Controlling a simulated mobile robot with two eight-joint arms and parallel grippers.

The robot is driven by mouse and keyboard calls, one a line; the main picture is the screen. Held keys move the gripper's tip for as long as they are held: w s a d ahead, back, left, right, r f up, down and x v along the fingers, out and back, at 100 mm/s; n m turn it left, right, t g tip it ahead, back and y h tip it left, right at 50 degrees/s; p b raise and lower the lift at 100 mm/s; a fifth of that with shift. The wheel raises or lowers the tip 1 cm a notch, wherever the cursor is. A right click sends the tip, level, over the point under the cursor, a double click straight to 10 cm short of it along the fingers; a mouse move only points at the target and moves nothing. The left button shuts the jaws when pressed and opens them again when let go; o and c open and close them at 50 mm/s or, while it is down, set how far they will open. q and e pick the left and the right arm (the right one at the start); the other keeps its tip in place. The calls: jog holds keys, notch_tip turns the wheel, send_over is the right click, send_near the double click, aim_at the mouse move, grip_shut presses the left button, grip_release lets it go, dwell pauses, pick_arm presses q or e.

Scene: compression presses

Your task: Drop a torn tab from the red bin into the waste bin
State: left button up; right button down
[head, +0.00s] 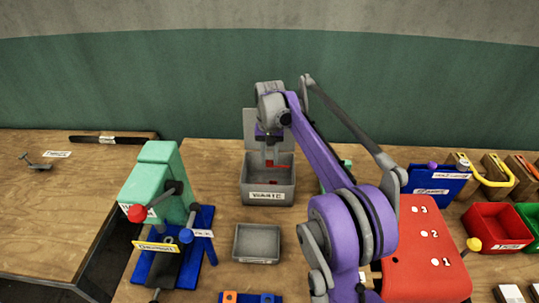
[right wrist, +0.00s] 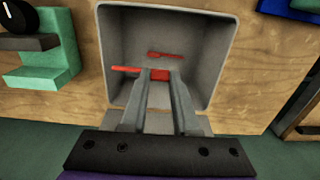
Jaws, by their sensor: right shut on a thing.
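My right gripper (head: 269,161) is above the grey waste bin (head: 268,196), which has a "WASTE" label on its front. It is shut on a red torn tab (head: 281,166). Another red piece (right wrist: 165,56) lies on the bin's floor. The red bin (head: 497,228) stands at the far right with a label on its front; its contents are not clear. My left gripper is not in view.
A green press (head: 158,185) on a blue base stands left of the waste bin. A small grey tray (head: 257,244) sits in front of it. A red numbered box (head: 425,265) and a blue bin (head: 437,186) are to the right. Bare table lies around the waste bin.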

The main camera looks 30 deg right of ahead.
jog(key=c, duration=0.6)
grip_release()
jog(key=shift+w, duration=0.1)
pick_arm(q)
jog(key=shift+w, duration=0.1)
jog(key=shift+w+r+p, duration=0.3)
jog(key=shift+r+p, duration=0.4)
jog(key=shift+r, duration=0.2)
pick_arm(e)
notch_tip(320, 180, up, 11)
jog(key=shift+f, duration=0.1)
